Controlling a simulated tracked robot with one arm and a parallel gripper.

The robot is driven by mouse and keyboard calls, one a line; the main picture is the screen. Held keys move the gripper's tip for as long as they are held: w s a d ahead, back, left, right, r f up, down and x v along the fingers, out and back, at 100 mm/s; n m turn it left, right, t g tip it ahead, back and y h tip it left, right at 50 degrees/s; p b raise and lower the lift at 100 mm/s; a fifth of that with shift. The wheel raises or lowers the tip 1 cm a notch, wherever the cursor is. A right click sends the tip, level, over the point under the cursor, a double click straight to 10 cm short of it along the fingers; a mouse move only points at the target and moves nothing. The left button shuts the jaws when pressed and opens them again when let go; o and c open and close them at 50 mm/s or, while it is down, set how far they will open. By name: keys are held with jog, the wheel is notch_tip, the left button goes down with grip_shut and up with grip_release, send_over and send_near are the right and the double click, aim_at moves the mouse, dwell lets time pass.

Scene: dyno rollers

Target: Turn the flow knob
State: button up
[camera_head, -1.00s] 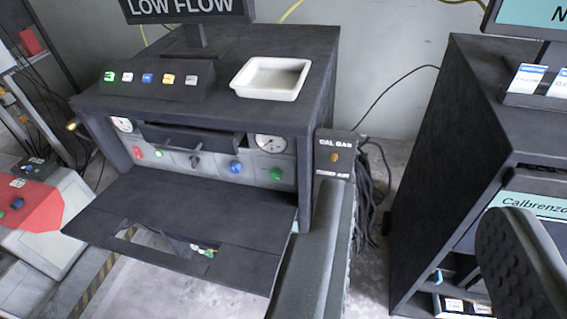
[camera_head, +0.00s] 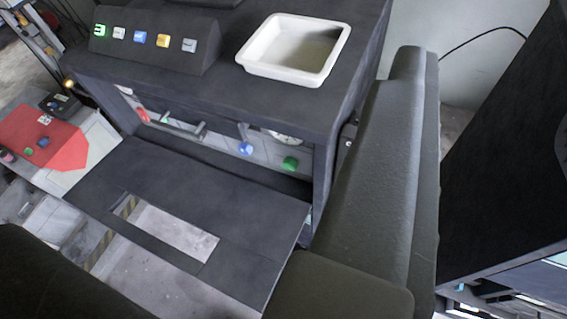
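Inside the dark bench's recess is a grey panel (camera_head: 222,140) with a red knob (camera_head: 144,116), a small green one (camera_head: 166,117), a dark lever-like handle (camera_head: 200,130), a blue knob (camera_head: 246,149) and a larger green knob (camera_head: 290,164). I cannot read which is the flow knob. A gauge (camera_head: 284,136) is half hidden under the bench top. Large dark grey parts of mine fill the right middle (camera_head: 390,170), the lower centre (camera_head: 340,292) and the lower left corner (camera_head: 45,285).
A dark flap (camera_head: 215,195) with a cut-out sticks out below the panel. A white tray (camera_head: 262,62) and a row of coloured buttons (camera_head: 141,38) are on the bench top. A red-topped unit (camera_head: 45,135) stands left, a dark cabinet (camera_head: 510,150) right.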

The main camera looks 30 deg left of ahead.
jog(key=o, duration=0.3)
jog(key=shift+o, duration=0.2)
jog(key=shift+w+a+r, duration=0.1)
jog(key=shift+w+a, duration=0.1)
jog(key=w+a+f+n+y+p, duration=0.1)
jog(key=w+a+n+y+p, duration=0.1)
jog(key=w+a+y+p, duration=0.35)
jog(key=w+a+f+m, duration=0.1)
jog(key=w+a+f, duration=0.3)
jog(key=a+f, duration=0.3)
jog(key=w+a+f, duration=0.4)
jog(key=a+f, duration=0.3)
jog(key=f, duration=0.1)
jog(key=g+h, duration=0.2)
jog(key=h, duration=0.6)
send_over(288, 168)
jog(key=s+a, duration=0.2)
jog(key=s, duration=1.1)
notch_tip(288, 168, down, 27)
jog(key=b+x, duration=0.2)
jog(key=x, duration=1)
jog(key=shift+w+a+f, duration=0.1)
jog(key=shift+w+f, duration=0.05)
jog(key=shift+w, duration=0.2)
